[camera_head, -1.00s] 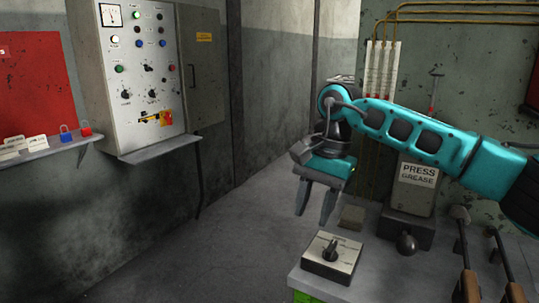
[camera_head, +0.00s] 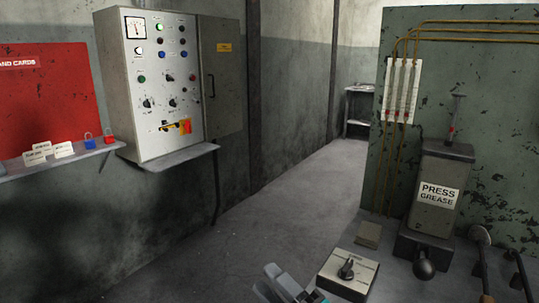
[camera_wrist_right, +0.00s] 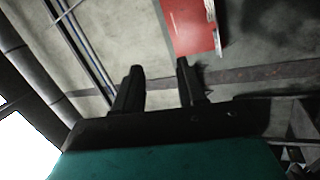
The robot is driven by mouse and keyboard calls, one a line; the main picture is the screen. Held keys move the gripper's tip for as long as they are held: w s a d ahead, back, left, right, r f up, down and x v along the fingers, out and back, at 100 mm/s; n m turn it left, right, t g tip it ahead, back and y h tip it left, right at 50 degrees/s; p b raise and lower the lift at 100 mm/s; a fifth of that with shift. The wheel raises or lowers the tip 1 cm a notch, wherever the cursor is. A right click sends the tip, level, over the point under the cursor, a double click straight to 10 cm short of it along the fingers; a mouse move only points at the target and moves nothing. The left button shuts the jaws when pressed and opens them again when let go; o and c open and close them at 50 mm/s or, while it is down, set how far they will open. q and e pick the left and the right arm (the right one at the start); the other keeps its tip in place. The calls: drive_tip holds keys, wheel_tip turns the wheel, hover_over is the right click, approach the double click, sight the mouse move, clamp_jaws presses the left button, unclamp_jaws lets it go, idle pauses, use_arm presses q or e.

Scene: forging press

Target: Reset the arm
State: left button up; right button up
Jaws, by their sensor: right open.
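My right gripper (camera_head: 284,282) shows only in part at the bottom edge of the head view, low and just left of the small rotary switch box (camera_head: 347,272). The rest of my right arm is out of that view. In the right wrist view, the two dark fingers of my right gripper (camera_wrist_right: 158,72) stand apart with nothing between them. That view looks onto a grey surface with a red board (camera_wrist_right: 192,25) beyond the fingertips. My left gripper is in neither view.
A control cabinet (camera_head: 160,90) hangs on the left wall, beside a shelf (camera_head: 60,163) with cards and padlocks. The press grease unit (camera_head: 440,190) and several levers stand at the right. Open floor (camera_head: 240,235) lies in the middle.

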drive_tip(key=s+d+f+m+g+h, duration=0.2)
drive_tip(key=s+d+f+m+h, duration=0.4)
drive_tip(key=f+m, duration=0.5)
drive_tip(key=s+d+f+m+g+h, duration=0.2)
drive_tip(key=s+d+f+m+h, duration=0.5)
drive_tip(key=s+d+f+m, duration=0.2)
wheel_tip(320, 180, down, 2)
drive_tip(key=shift+s+d+f+m+h+p, duration=0.25)
drive_tip(key=shift+s+d+m+h+p, duration=0.15)
drive_tip(key=shift+d+m, duration=0.65)
